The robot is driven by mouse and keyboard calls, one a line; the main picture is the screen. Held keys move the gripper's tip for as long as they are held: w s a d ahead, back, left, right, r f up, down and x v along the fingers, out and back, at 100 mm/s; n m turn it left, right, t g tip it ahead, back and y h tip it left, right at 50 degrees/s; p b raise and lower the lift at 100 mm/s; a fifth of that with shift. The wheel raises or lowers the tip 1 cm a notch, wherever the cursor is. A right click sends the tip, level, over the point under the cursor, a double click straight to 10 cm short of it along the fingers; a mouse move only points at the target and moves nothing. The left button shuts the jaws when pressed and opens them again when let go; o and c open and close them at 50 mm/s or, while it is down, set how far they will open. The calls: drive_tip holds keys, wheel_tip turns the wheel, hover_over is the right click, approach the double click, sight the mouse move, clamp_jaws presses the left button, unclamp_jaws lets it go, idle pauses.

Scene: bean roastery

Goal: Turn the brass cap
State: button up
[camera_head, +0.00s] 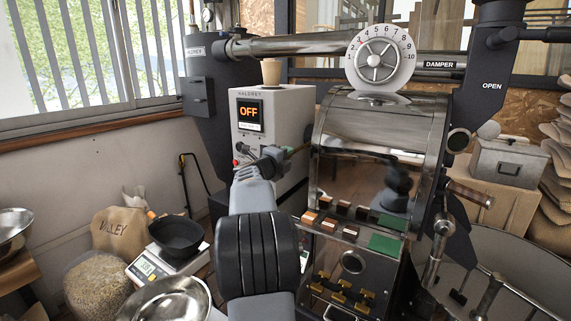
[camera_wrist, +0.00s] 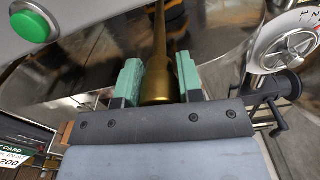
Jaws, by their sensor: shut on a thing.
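In the wrist view, a brass-coloured cap (camera_wrist: 158,87) tapers into a thin stem running up the picture. The green fingers of my gripper (camera_wrist: 157,80) stand on either side of it, shut on its wide end. In the head view, my gripper (camera_head: 285,153) is between the pale control cabinet and the shiny roaster drum. There the cap is mostly hidden by my arm and fingers, and its turn angle cannot be told.
The pale cabinet (camera_head: 250,112) has a screen (camera_head: 250,115) reading OFF. The roaster drum (camera_head: 365,150) is close at right, below a numbered damper dial (camera_head: 381,58). A black pan (camera_head: 176,237) sits on a scale (camera_head: 147,270) at lower left. A green button (camera_wrist: 33,27) shows in the wrist view.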

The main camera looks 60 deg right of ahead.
drive_tip(key=shift+f+m+b, duration=0.1)
drive_tip(key=shift+m+b, duration=0.25)
drive_tip(key=shift+m, duration=0.45)
drive_tip(key=o, duration=0.9)
drive_tip(key=a, duration=1.4)
drive_tip(key=shift+b, duration=0.3)
drive_tip(key=shift+d, duration=0.1)
